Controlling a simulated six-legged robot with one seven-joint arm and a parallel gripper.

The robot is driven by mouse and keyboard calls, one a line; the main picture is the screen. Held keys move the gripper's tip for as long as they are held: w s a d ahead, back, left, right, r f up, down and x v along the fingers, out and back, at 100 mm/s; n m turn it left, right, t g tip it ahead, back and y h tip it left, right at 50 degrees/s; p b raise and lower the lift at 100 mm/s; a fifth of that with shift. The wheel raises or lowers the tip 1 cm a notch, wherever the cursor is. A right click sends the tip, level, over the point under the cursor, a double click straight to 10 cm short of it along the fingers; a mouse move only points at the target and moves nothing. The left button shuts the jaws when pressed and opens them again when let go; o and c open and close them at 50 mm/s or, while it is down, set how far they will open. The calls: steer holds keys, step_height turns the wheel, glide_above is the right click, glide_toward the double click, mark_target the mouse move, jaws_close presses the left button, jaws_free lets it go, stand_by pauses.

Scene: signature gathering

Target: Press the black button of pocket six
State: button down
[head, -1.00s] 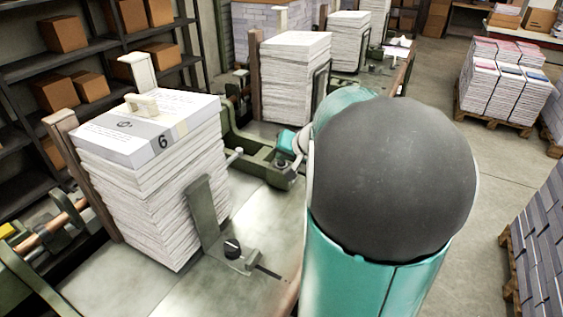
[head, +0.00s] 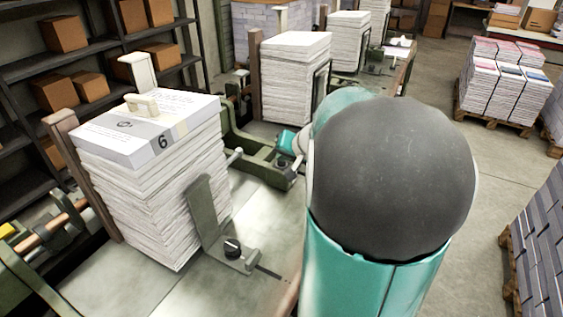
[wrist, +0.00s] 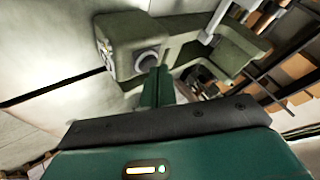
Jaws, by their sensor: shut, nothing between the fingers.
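Pocket six holds a tall paper stack (head: 150,200) whose top sheet carries a "6", at left in the head view. A green bracket with a black knob (head: 232,246) stands in front of it. To its right, a green block (head: 262,152) bears a small dark round button (head: 283,162). My teal gripper (head: 287,140) shows just beside that block, mostly hidden by my arm. In the wrist view my gripper (wrist: 158,74) is shut and empty, its tip close to a round grey-rimmed button (wrist: 147,62) on a green block (wrist: 125,40). I cannot tell whether they touch.
Another paper stack (head: 295,80) stands in the pocket behind, with more beyond. Shelves with boxes (head: 62,32) line the left. Pallets of printed stacks (head: 498,85) stand on the right, with clear floor (head: 425,75) between.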

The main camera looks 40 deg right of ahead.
mark_target(284, 167)
steer(key=shift+r, duration=0.6)
steer(key=shift+r, duration=0.15)
steer(key=shift+r, duration=2.4)
